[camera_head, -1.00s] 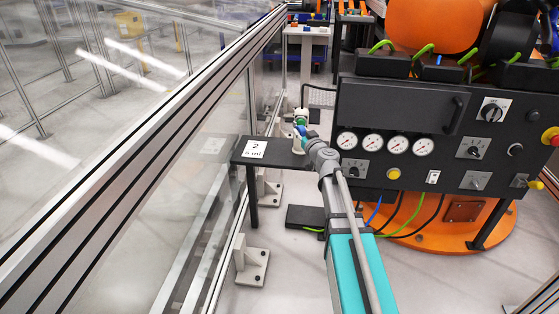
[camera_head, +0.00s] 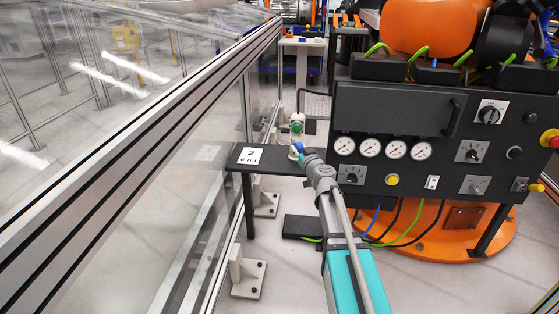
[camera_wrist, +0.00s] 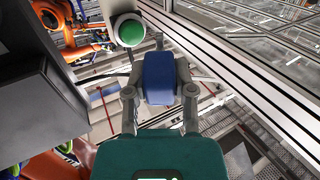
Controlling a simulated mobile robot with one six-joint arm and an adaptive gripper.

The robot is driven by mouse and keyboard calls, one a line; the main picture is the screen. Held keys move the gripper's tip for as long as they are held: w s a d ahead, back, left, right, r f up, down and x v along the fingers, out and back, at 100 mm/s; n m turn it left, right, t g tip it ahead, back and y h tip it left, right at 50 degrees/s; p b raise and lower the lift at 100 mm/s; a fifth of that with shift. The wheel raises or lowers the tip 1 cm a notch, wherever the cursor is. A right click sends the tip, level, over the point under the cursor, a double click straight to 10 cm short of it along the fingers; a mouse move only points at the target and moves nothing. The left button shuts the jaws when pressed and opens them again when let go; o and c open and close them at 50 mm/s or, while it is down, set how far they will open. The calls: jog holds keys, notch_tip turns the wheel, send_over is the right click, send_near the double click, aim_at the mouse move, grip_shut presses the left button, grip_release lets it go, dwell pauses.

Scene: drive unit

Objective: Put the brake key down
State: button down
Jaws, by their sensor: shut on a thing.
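The brake key (camera_wrist: 158,78) is a blue block held between the two grey fingers of my gripper (camera_wrist: 159,92) in the wrist view. In the head view, the blue key (camera_head: 299,147) shows small at the tip of my gripper (camera_head: 304,156). My gripper is over the far right part of a black shelf (camera_head: 278,165), beside the control panel. Whether the key touches the shelf cannot be told. A label marked 2 (camera_head: 249,156) lies on the shelf's left part.
A white post with a green button (camera_head: 297,127) stands just beyond my gripper; the green button (camera_wrist: 128,30) also shows in the wrist view. The black control panel (camera_head: 400,177) with gauges is close on the right. A glass fence rail (camera_head: 130,160) runs along the left.

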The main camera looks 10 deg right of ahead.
jog(key=w+a+f+b, duration=0.1)
jog(key=w+f+b, duration=0.3)
jog(key=w, duration=0.5)
jog(key=b, duration=0.5)
send_over(286, 165)
notch_tip(286, 165, down, 5)
jog(key=shift+s+d+r, duration=0.1)
jog(key=shift+d, duration=0.05)
jog(key=shift+p, duration=0.3)
jog(key=shift+w+f+b, duration=0.45)
jog(key=shift+f+b, duration=0.4)
jog(key=shift+b, duration=0.05)
jog(key=shift+f+b, duration=1.15)
jog(key=shift+f, duration=0.2)
jog(key=shift+s+f+b, duration=0.1)
jog(key=shift+s+b, duration=0.3)
jog(key=shift+b, duration=0.3)
